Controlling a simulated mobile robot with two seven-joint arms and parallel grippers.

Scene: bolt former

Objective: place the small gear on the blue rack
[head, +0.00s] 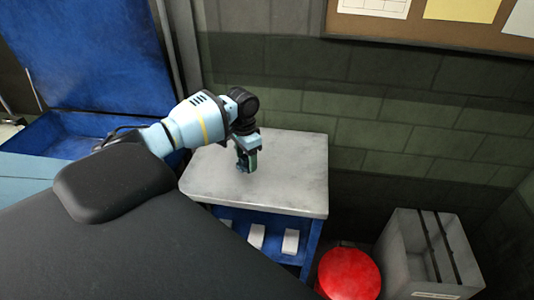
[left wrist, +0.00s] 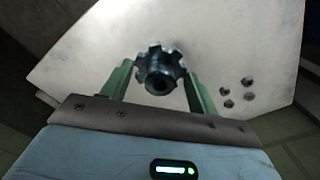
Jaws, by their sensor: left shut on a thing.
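My left gripper (head: 245,166) is over the pale grey top of the blue rack (head: 297,195) in the head view, pointing down. In the left wrist view, the small gear (left wrist: 160,70), dark and toothed with a round hub, sits between the green fingers of the left gripper (left wrist: 158,78), which is shut on it. The rack's grey top (left wrist: 215,35) shows behind the gear. I cannot tell whether the gear touches the top. In the head view the gear is mostly hidden by the gripper. My right gripper is in neither view.
White boxes (head: 290,241) stand on the blue shelf below. A red round object (head: 348,274) and a grey bin (head: 405,250) stand right of the rack. A brick wall (head: 385,110) is behind.

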